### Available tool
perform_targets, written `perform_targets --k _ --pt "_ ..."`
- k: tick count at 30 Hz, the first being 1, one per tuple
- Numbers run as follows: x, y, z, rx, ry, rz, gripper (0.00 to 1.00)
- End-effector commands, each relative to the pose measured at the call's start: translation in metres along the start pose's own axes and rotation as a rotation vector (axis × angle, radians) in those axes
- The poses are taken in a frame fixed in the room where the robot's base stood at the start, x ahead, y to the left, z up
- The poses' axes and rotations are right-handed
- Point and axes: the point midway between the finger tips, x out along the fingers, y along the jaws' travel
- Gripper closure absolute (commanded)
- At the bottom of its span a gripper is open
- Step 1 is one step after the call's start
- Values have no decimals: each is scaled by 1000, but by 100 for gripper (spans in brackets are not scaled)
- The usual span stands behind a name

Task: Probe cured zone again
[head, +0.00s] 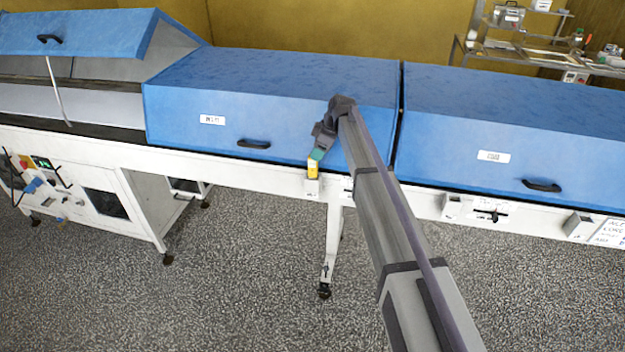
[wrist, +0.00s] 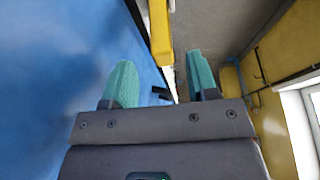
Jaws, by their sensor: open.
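A yellow handheld device (head: 313,168), perhaps the probe, stands upright in a small holder on the white front rail, below the middle blue cover. My gripper (head: 318,154) is just above it, with green fingertips pointing down at its top. In the wrist view my gripper (wrist: 158,78) is open, and the yellow device (wrist: 160,32) shows beyond and between the fingertips. I cannot tell whether they touch. The middle blue cover (head: 270,85) and the right blue cover (head: 520,125) are shut, each with a black handle and a label too small to read.
The left blue cover (head: 75,35) is raised, showing the belt area. A control panel (head: 45,170) with buttons sits below it. Small fittings (head: 490,214) line the rail at the right. A shelf (head: 530,50) with equipment stands at the back. The speckled floor in front is clear.

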Motion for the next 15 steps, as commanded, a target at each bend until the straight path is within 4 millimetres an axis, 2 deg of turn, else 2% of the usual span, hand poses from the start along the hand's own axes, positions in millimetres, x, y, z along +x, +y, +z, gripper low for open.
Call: perform_targets --k 8,15 --pt "51 -2 4 -1 0 0 47" --pt "49 -2 0 1 0 0 47"
